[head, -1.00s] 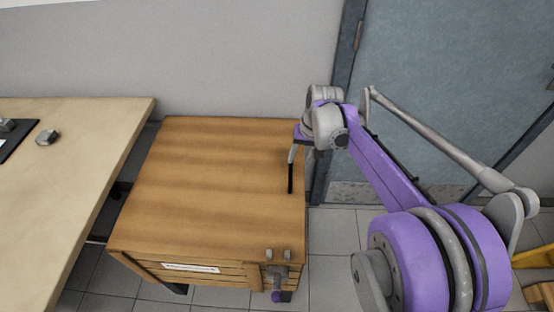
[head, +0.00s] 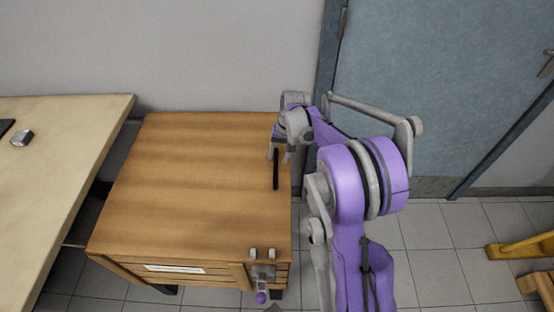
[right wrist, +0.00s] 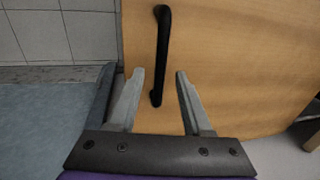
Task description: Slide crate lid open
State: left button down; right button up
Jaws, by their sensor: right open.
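The wooden crate (head: 170,275) stands on the floor with its flat lid (head: 185,180) covering the top. A black bar handle (head: 276,172) is on the lid near its right edge; it also shows in the right wrist view (right wrist: 161,45). My right gripper (head: 279,156) is open over the far end of the handle. In the right wrist view my gripper's fingers (right wrist: 158,74) lie on either side of the handle's near end, with no visible grip on it.
A wooden table (head: 60,190) with a small metal part (head: 22,138) stands at left. A blue-grey door (head: 430,90) is behind my arm.

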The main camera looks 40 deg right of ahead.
jog(key=shift+w+a+f, duration=0.1)
jog(key=shift+a+f, duration=0.05)
jog(key=shift+f, duration=0.75)
jog(key=shift+c, duration=0.3)
grip_shut()
dwell(0.6)
